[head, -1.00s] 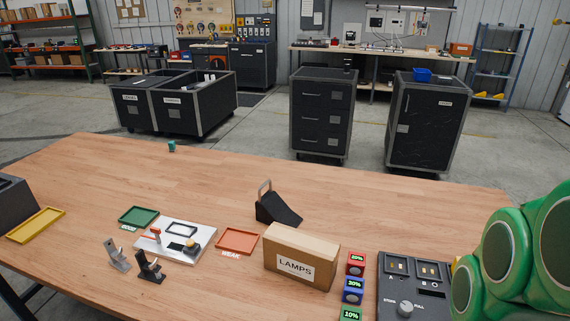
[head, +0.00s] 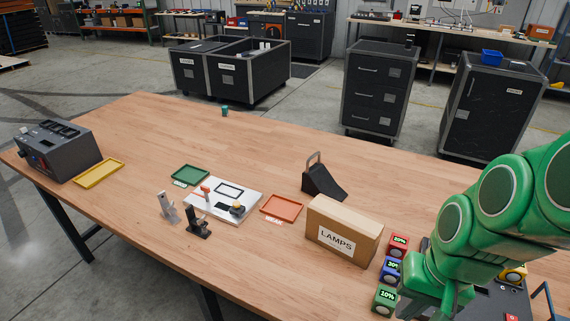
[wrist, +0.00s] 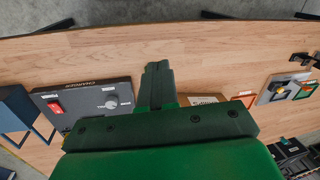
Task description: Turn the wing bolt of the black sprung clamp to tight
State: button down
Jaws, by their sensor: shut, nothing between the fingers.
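The black sprung clamp (head: 198,222) stands on the wooden table near its front edge, left of centre in the head view. It is small, and its wing bolt cannot be made out. A grey clamp (head: 167,208) stands just left of it. A dark clamp shape also shows at the right edge of the wrist view (wrist: 300,58). My gripper (head: 447,300) is at the right of the table, far from the clamps. In the wrist view its fingers (wrist: 156,66) are together and empty.
The LAMPS box (head: 342,232) and colored percent blocks (head: 391,268) lie between my gripper and the clamps. A white board (head: 225,206), green tray (head: 190,175) and orange tray (head: 282,207) lie beside the clamps. A dark control panel (wrist: 85,100) is near my gripper. The table's back is mostly clear.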

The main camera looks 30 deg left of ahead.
jog(key=w+a+f+y, duration=0.15)
jog(key=w+a, duration=0.25)
jog(key=a, duration=0.6)
jog(key=w+a+y, duration=0.2)
jog(key=w+a, duration=0.1)
jog(key=a, duration=0.7)
jog(key=m+y, duration=0.2)
jog(key=y, duration=0.2)
send_near(200, 225)
jog(key=f, duration=0.3)
jog(key=shift+s+a+f, duration=0.1)
jog(key=shift+s+a, duration=0.05)
jog(key=shift+a, duration=1.8)
